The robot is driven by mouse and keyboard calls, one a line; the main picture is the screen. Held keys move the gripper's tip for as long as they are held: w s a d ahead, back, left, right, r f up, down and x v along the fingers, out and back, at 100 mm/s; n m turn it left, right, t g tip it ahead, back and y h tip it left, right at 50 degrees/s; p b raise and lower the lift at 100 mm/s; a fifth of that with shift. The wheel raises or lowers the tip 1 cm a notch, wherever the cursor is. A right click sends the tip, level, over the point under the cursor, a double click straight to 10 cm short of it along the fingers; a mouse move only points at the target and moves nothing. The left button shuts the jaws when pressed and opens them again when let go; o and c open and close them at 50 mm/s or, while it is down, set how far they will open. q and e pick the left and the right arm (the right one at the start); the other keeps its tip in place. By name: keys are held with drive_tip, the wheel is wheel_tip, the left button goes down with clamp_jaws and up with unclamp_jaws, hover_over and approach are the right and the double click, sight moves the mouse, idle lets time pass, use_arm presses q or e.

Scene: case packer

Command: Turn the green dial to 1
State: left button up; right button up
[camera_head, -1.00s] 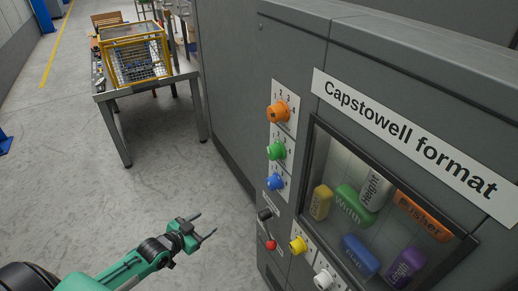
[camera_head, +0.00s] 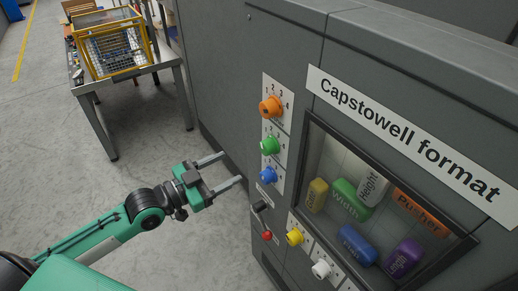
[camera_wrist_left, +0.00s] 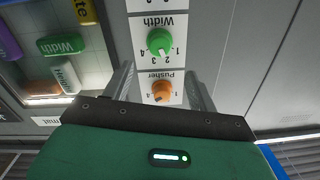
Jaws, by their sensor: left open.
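The green dial (camera_head: 269,146) is on a white number plate on the front of the grey cabinet, between the orange dial (camera_head: 270,107) above and the blue dial (camera_head: 268,175) below. In the left wrist view the picture is upside down; the green dial (camera_wrist_left: 160,41) shows beside the word Width, its pointer mark near its lower edge. My left gripper (camera_head: 230,169) is open and empty, its fingers pointing at the cabinet, left of the dials and apart from them. In the left wrist view its fingers (camera_wrist_left: 161,85) flank the orange dial from nearer the camera. My right gripper is not in view.
A lever with a red knob (camera_head: 267,236), a yellow dial (camera_head: 295,237) and a white dial (camera_head: 321,269) sit lower on the cabinet. A window (camera_head: 377,145) shows labelled coloured blocks. A metal table (camera_head: 123,85) with a yellow cage (camera_head: 110,45) stands at back left. Floor left of the cabinet is clear.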

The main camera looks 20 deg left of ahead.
sight(263, 150)
use_arm(q)
drive_tip(key=p+x, duration=0.3)
drive_tip(key=x, duration=0.7)
drive_tip(key=shift+r, duration=0.1)
drive_tip(key=shift+w+d, duration=0.3)
drive_tip(key=c, duration=1)
